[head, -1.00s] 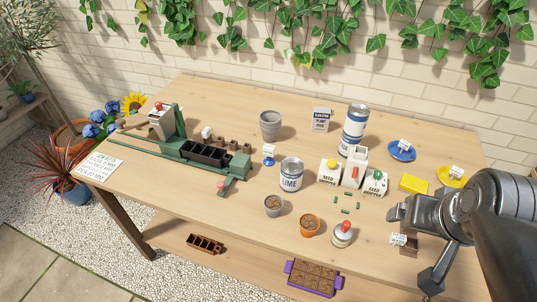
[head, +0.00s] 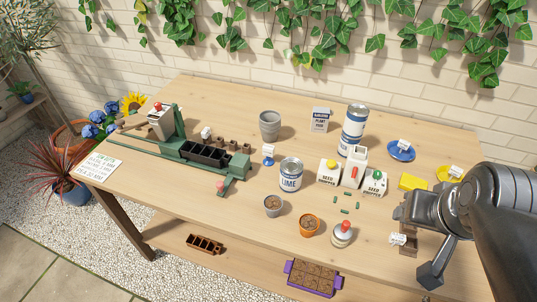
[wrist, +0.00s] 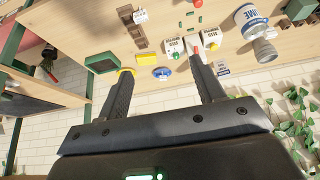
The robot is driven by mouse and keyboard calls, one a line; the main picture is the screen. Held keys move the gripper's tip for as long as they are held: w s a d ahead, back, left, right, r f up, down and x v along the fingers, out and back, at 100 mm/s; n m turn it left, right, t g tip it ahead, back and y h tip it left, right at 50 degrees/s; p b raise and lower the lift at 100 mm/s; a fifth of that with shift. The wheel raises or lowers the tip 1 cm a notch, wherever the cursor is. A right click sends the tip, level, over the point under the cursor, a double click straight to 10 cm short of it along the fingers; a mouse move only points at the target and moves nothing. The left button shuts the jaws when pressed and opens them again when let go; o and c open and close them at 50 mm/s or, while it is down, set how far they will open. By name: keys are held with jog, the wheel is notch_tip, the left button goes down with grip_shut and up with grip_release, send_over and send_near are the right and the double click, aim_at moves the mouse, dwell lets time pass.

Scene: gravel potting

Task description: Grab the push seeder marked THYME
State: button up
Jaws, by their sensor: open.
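No label reading THYME is legible, so I cannot tell which item is the thyme push seeder. Candidates are three white seed boxes: one with a yellow knob (head: 329,171), a taller one with a red strip (head: 354,167), and one with a green knob (head: 374,183). A rounded pale item with a red knob (head: 343,233) stands at the table's front edge. My gripper (head: 418,243) is open and empty above the table's right end. In the wrist view its fingers (wrist: 160,65) are apart, with the seed boxes (wrist: 173,48) beyond them.
A wooden block with a white tag (head: 397,239) stands near my gripper. A lime can (head: 290,175) and striped can (head: 353,126) stand near the boxes. Small green pieces lie in front.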

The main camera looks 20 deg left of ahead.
jog(key=w+a+r, duration=0.1)
jog(key=w+a, duration=0.4)
jog(key=w, duration=0.6)
jog(key=g, duration=0.1)
send_over(269, 153)
jog(key=s, duration=0.2)
jog(key=f, duration=1.3)
jog(key=a+f, duration=0.1)
jog(key=f, duration=0.6)
jog(key=shift+w, duration=0.2)
jog(key=x, duration=0.9)
jog(key=shift+d+f, duration=0.2)
jog(key=shift+f, duration=0.2)
jog(key=shift+c, duration=0.5)
